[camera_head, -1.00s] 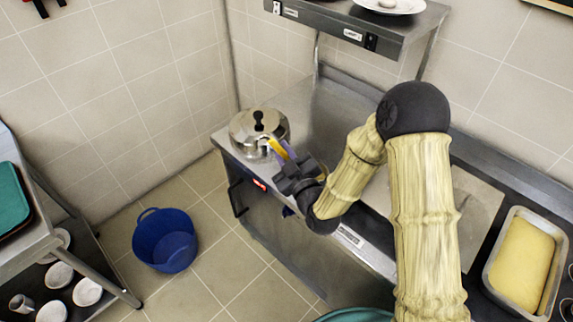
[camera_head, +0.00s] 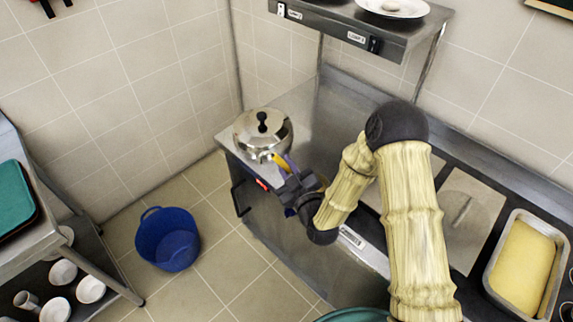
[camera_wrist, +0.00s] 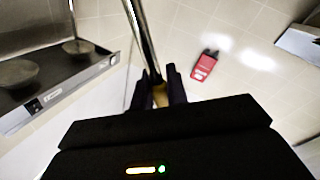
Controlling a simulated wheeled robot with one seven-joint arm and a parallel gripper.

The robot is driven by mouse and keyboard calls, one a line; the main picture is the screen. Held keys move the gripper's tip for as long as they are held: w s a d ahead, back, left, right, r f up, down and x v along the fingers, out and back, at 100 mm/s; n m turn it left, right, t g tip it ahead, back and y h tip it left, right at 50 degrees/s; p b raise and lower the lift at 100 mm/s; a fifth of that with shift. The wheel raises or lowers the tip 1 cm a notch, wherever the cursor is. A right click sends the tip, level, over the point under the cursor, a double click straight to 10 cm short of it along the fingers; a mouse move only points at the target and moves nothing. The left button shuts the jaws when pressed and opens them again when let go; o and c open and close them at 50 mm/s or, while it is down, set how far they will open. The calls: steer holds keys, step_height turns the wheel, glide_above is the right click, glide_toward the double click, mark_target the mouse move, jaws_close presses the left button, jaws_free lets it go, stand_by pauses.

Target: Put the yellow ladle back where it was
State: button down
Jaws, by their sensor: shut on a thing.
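The yellow ladle (camera_head: 284,159) shows in the head view as a short yellow length at the front right side of the steel pot (camera_head: 262,146). My gripper (camera_head: 291,166) is shut on it. In the wrist view a shiny metal shaft (camera_wrist: 141,38) rises from between the fingers of my gripper (camera_wrist: 160,92), with a small yellowish part at the grip. The ladle's bowl is not clearly visible. The pot has a lid with a black knob and stands at the counter's left end.
A steel shelf (camera_head: 345,28) with a white plate hangs above the counter (camera_head: 325,120). A red object (camera_wrist: 204,66) is on the tiled wall. A blue bucket (camera_head: 167,240) stands on the floor. A yellow-filled pan (camera_head: 524,265) is at the right.

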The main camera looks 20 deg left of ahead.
steer(key=shift+f, duration=0.15)
steer(key=c, duration=1.4)
jaws_free()
steer(key=shift+r, duration=0.2)
steer(key=shift+p+v, duration=0.75)
steer(key=shift+v, duration=5.25)
